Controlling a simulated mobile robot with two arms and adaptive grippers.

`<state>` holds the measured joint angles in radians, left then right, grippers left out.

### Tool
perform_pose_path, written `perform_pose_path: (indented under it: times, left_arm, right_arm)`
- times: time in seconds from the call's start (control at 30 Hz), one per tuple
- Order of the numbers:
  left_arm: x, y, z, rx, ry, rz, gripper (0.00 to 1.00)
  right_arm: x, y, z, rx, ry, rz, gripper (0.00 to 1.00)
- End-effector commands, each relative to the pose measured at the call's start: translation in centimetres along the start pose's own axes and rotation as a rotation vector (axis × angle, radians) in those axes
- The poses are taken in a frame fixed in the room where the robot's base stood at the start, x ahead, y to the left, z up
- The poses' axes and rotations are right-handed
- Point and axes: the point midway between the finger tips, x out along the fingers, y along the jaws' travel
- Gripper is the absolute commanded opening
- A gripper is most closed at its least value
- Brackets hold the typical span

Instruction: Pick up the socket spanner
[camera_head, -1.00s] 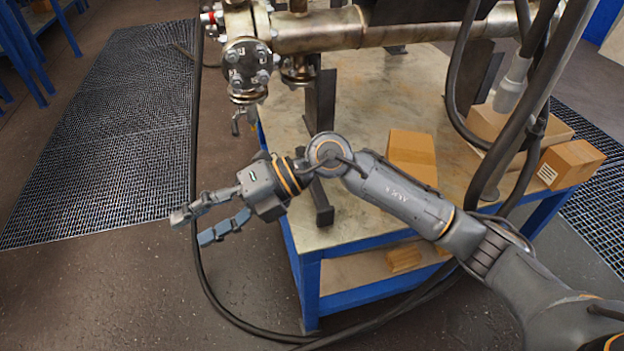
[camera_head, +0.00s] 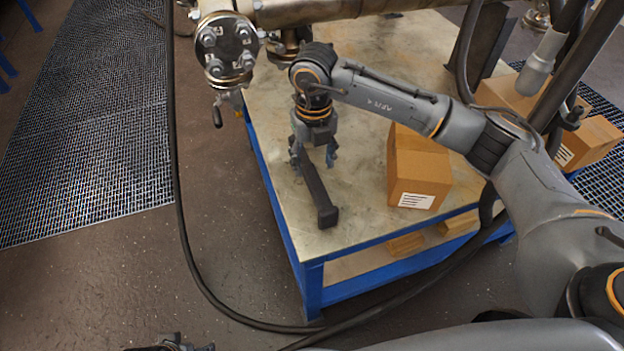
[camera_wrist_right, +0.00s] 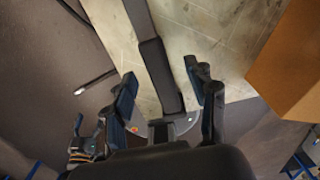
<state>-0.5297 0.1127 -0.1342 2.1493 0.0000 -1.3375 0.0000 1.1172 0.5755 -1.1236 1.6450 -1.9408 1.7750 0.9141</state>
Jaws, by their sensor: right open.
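My right gripper (camera_head: 314,168) points down over the workbench, its fingers apart on either side of a dark bar (camera_head: 327,214). In the right wrist view the right gripper (camera_wrist_right: 162,80) is open and empty, and the dark bar (camera_wrist_right: 160,75) with a thicker end runs between and beyond the fingers. I cannot tell whether they touch it. The bar looks like the foot of a support; I cannot make out a socket spanner for certain. My left gripper (camera_head: 175,344) shows only partly at the bottom edge, its jaws unclear.
The workbench (camera_head: 265,180) has blue edges. A cardboard box (camera_head: 418,168) stands right of the right gripper, with more boxes (camera_head: 595,142) farther right. A flanged pipe (camera_head: 228,50) is beyond, at the upper left. A black hose (camera_head: 185,230) hangs at the left.

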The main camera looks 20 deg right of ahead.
Motion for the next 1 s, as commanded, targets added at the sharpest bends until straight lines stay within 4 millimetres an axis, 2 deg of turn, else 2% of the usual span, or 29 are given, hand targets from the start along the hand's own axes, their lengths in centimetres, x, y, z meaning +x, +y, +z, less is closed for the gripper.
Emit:
perform_pose_path:
  times: [0.23, 0.5, 0.83, 1.0]
  left_arm:
    - [-0.9, -0.1, -0.1, -0.001, 0.005, -0.001, 0.76]
    - [-3.2, -0.2, -0.5, -0.002, 0.017, -0.003, 0.76]
    - [-3.8, -0.2, -0.5, -0.003, 0.018, -0.004, 0.76]
    - [-3.8, -0.2, -0.5, -0.003, 0.019, -0.004, 0.76]
  right_arm:
    - [2.0, 0.1, -0.1, -0.002, 0.001, 0.002, 0.57]
    - [5.9, 0.4, -0.4, -0.002, 0.000, 0.001, 0.57]
    - [6.5, 0.5, -0.4, -0.002, -0.001, 0.002, 0.57]
    - [6.4, 0.5, -0.4, -0.002, -0.001, 0.002, 0.22]
